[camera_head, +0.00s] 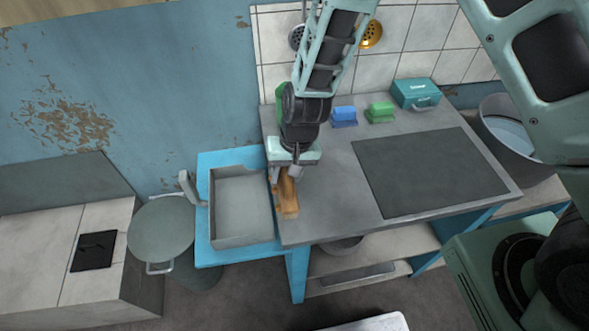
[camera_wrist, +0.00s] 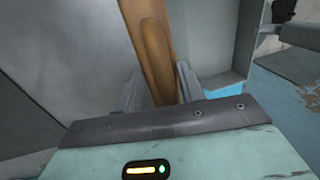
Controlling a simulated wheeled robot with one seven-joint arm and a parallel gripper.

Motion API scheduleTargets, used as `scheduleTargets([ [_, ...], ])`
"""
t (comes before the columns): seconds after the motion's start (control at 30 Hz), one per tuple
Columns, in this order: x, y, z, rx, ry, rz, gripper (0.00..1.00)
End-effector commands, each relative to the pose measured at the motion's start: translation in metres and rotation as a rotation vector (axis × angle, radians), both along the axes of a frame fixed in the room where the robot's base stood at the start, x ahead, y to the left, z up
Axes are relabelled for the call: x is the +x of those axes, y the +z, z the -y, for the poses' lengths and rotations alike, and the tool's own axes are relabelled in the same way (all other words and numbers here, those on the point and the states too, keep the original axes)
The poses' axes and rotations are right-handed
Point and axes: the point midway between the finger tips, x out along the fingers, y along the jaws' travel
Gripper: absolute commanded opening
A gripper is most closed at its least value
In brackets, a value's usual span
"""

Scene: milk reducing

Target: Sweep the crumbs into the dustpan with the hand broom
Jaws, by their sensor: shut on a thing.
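My gripper (camera_head: 286,175) is shut on the wooden hand broom (camera_head: 289,205) at the left edge of the grey worktop. In the wrist view the brown wooden broom (camera_wrist: 152,45) runs up between the fingers of my gripper (camera_wrist: 159,88). Its bristles cannot be made out. The grey, open, box-like dustpan (camera_head: 241,240) lies just left of the broom on a lower blue side shelf, its handle at the left. The dustpan wall (camera_wrist: 218,45) seems to show right of the broom in the wrist view. No crumbs can be made out in either view.
A dark flat panel (camera_head: 430,172) covers the worktop's right part. Blue (camera_head: 344,116) and green (camera_head: 381,112) items and a teal box (camera_head: 416,94) stand at the back. A round lidded bin (camera_head: 161,228) is left of the blue shelf (camera_head: 203,225). A metal tub (camera_head: 507,125) stands right.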

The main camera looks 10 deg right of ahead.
Motion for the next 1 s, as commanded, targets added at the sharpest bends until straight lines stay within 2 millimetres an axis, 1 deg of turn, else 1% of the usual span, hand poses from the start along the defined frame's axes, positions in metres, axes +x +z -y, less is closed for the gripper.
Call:
scheduleTargets([
  [0.1,0.0,0.001,-0.008,0.0,0.001,0.001,0.11],
  [0.2,0.0,0.001,-0.011,0.0,0.0,0.001,0.11],
  [0.5,0.0,0.0,-0.012,0.0,-0.001,0.001,0.11],
  [0.63,0.0,0.001,-0.015,0.0,0.0,0.001,0.11],
  [1.0,0.0,0.001,-0.042,0.0,0.002,0.001,0.11],
])
